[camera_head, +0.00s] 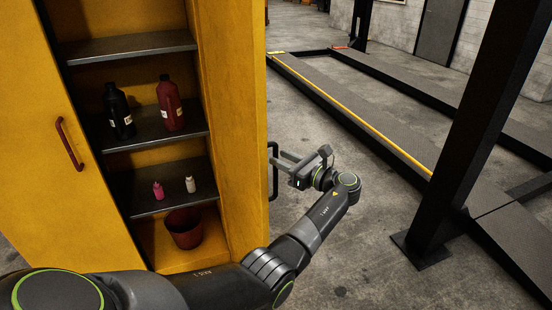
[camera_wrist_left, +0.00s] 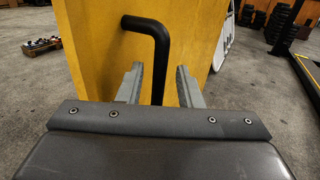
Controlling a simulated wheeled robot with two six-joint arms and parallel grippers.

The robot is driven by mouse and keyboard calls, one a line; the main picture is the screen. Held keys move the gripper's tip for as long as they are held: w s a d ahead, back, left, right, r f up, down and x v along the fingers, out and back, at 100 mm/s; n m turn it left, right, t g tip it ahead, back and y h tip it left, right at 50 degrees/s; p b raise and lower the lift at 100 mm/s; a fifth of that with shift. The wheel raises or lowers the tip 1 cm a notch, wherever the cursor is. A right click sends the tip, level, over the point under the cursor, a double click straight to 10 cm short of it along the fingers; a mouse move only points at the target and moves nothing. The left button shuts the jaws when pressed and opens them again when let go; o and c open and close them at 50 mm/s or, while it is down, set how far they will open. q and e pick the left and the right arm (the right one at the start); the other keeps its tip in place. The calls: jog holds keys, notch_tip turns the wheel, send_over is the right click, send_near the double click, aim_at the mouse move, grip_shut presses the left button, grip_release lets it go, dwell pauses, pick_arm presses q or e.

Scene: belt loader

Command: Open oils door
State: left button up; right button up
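The yellow cabinet has a door panel (camera_head: 230,120) on its right that stands open, so the shelves show. A black bar handle (camera_head: 273,170) is on this panel's outer face, at its right side. My left gripper (camera_head: 284,160) is at that handle, coming from the right. In the left wrist view the handle (camera_wrist_left: 160,62) runs between the two fingers (camera_wrist_left: 158,85), with a gap visible on each side. The gripper is open around it. Whether this panel is labelled for oils cannot be told. My right gripper is out of view.
Shelves hold a black bottle (camera_head: 119,111), a dark red bottle (camera_head: 170,104) and small pink (camera_head: 158,190) and white (camera_head: 190,184) bottles. A red bucket (camera_head: 184,228) stands below. A left yellow panel has a red handle (camera_head: 69,144).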

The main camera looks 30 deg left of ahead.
pick_arm(q)
jog(key=s+d+b, duration=0.2)
jog(key=d+b, duration=0.1)
jog(key=d, duration=1.1)
jog(key=shift+s+b, duration=0.25)
jog(key=shift+b, duration=0.05)
